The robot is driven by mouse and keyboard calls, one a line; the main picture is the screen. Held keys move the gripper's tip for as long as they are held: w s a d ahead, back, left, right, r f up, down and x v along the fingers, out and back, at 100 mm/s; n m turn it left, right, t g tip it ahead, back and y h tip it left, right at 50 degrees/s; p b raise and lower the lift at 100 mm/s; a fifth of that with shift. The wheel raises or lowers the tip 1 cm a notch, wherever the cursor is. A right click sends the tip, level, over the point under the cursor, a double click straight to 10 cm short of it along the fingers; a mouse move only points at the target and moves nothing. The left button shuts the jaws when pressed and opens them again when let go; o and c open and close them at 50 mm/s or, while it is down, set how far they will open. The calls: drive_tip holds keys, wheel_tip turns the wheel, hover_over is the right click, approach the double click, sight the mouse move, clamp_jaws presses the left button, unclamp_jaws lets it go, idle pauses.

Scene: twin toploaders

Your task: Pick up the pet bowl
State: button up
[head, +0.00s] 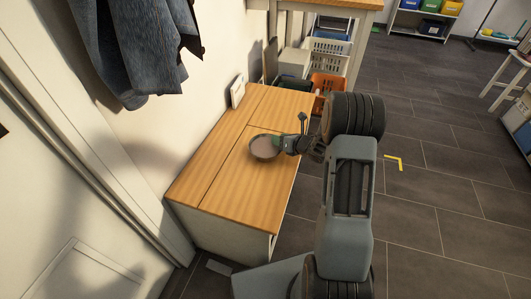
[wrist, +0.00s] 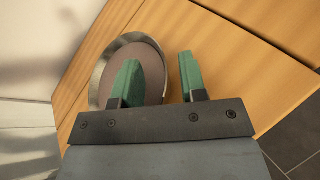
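The pet bowl (head: 264,148) is round and shallow, with a greyish-brown inside and a pale rim. It sits upright on the wooden top of a low cabinet. In the wrist view the bowl (wrist: 118,50) shows a shiny metallic outer wall. My gripper (head: 281,143) is at the bowl's right side in the head view. In the wrist view my gripper (wrist: 159,58) has its two green fingers apart. The left finger overlaps the bowl's inside and the right finger is outside, with the bowl's right rim between them. I cannot tell whether either finger touches the bowl.
The low cabinet (head: 225,180) stands against the left wall, its top otherwise mostly clear. A small white object (head: 237,91) is at its back edge. Jackets (head: 135,50) hang above. An orange crate (head: 327,85) and white baskets lie behind. Dark tiled floor (head: 440,190) is open at the right.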

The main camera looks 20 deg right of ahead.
drive_tip(key=shift+w+a+f, duration=0.15)
drive_tip(key=shift+w+a, duration=0.05)
drive_tip(key=shift+w, duration=0.15)
clamp_jaws()
